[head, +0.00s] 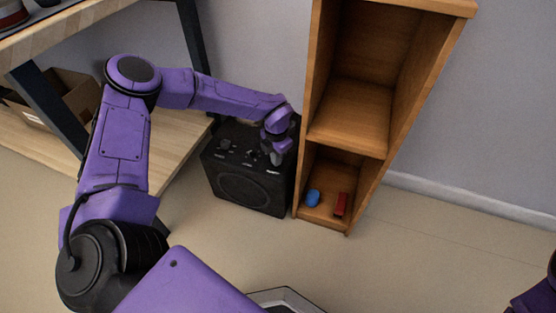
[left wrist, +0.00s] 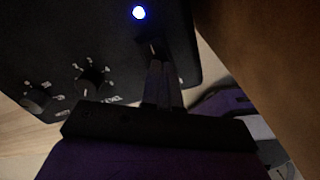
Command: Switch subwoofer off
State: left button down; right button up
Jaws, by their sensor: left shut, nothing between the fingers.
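The subwoofer (head: 243,191) is a black box on the floor, between the wooden shelf unit and the tall cabinet. Its control panel (left wrist: 110,45) shows in the left wrist view, with two knobs (left wrist: 90,80) (left wrist: 37,98) and a lit blue-white light (left wrist: 138,12). A small dark switch (left wrist: 151,47) appears at the fingertips, partly hidden. My left gripper (head: 277,157) is shut and empty over the right part of the subwoofer's panel; its fingers also show in the left wrist view (left wrist: 158,68). I cannot tell whether they touch the switch. My right gripper is out of view.
The tall wooden cabinet (head: 376,160) stands close to the subwoofer's right side, with a blue object (head: 313,198) and a red object (head: 341,205) on its bottom shelf. A wooden shelf unit (head: 180,125) with a cardboard box (head: 72,92) is on the left.

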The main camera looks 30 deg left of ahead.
pick_arm(q)
jog(key=shift+f, duration=0.1)
jog(key=shift+r+p, duration=0.5)
notch_tip(320, 180, up, 6)
jog(key=p, duration=0.6)
jog(key=shift+r, duration=0.1)
